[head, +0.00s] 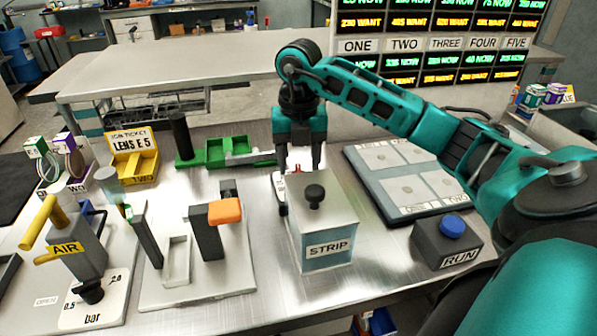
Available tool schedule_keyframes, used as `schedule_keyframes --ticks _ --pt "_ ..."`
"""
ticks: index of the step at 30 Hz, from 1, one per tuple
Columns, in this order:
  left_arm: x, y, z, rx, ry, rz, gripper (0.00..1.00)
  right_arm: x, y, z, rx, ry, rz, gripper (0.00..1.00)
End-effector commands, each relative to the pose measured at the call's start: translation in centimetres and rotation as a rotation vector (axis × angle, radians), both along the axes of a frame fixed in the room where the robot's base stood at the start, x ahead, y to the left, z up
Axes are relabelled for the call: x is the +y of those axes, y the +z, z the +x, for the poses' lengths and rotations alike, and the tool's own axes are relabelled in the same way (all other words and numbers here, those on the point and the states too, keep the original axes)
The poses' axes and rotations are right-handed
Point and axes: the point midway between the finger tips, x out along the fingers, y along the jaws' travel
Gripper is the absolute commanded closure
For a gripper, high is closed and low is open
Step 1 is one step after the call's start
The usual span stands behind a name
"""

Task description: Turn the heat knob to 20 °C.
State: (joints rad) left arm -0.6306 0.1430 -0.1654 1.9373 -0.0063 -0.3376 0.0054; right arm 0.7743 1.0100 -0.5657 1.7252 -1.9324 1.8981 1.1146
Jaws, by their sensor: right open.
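No knob that I can read as a heat knob or a 20 °C mark shows in the head view; it may be hidden. A black knob (314,195) stands on top of the STRIP box, in front of the fingers. Another black knob (91,291) sits on a white plate marked bar, under the AIR valve. My left gripper is not in view.
The RUN box (447,245) with a blue button and a grey tray of pale pads (375,192) stand right. Green holders (228,152), an orange-topped clamp (207,232) and the yellow-handled AIR valve (77,262) stand left. A display board (440,43) is behind.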

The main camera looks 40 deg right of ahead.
Motion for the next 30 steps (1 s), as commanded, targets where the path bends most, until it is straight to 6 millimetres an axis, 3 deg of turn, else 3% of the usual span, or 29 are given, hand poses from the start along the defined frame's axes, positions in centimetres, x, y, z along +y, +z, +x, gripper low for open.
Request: schedule_keyframes --ticks 6,16,30 --pt "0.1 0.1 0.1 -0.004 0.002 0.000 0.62 0.0 -2.2 0.0 0.001 0.000 0.001 0.44" --pt "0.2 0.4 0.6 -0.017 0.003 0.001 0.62 0.0 -2.5 0.0 -0.001 0.000 0.001 0.44" --pt "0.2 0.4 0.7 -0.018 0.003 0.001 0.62 0.0 -2.5 0.0 0.000 0.000 0.000 0.89"
